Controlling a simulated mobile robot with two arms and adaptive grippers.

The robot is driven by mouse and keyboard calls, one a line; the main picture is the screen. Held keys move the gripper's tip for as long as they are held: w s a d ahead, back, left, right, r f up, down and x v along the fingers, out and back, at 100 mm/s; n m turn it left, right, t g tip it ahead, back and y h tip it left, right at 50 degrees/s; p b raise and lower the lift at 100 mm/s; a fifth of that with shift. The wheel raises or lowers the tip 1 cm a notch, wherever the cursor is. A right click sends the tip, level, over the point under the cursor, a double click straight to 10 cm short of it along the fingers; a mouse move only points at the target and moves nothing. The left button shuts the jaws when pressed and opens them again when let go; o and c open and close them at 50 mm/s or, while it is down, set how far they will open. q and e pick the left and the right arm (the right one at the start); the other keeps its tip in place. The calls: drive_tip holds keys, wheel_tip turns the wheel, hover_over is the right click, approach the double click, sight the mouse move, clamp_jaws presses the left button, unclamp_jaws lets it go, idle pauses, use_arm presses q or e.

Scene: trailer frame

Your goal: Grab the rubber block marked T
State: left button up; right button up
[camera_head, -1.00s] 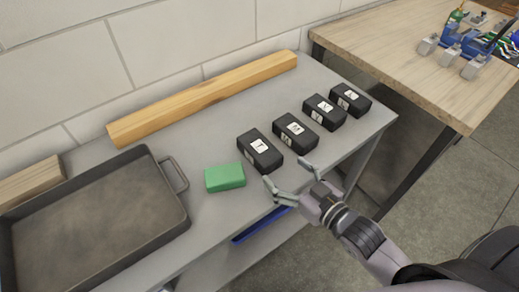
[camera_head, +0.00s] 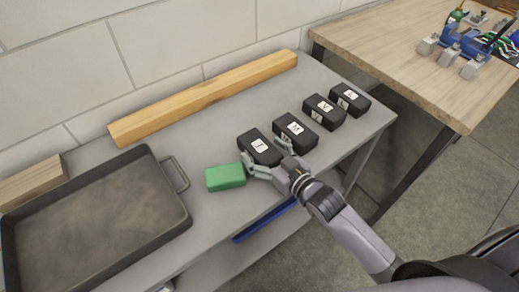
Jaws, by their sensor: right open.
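The black rubber block marked T (camera_head: 256,142) lies on the grey table, first from the left in a slanting row of black blocks. My right gripper (camera_head: 266,158) is open at the block's near end, with one finger on its left side by the green block and the other on its right side by the block marked M. The near end of the T block is partly hidden by the gripper. I cannot tell whether the fingers touch it. My left gripper is not in view.
A green block (camera_head: 225,177) lies just left of the gripper. Black blocks marked M (camera_head: 296,131) and others (camera_head: 325,111) (camera_head: 350,99) stand to the right. A dark tray (camera_head: 95,225) fills the left, and a wooden beam (camera_head: 205,97) lies along the wall.

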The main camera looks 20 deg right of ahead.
drive_tip(key=shift+c, duration=0.5)
drive_tip(key=c, duration=1.6)
drive_tip(key=shift+r, duration=0.1)
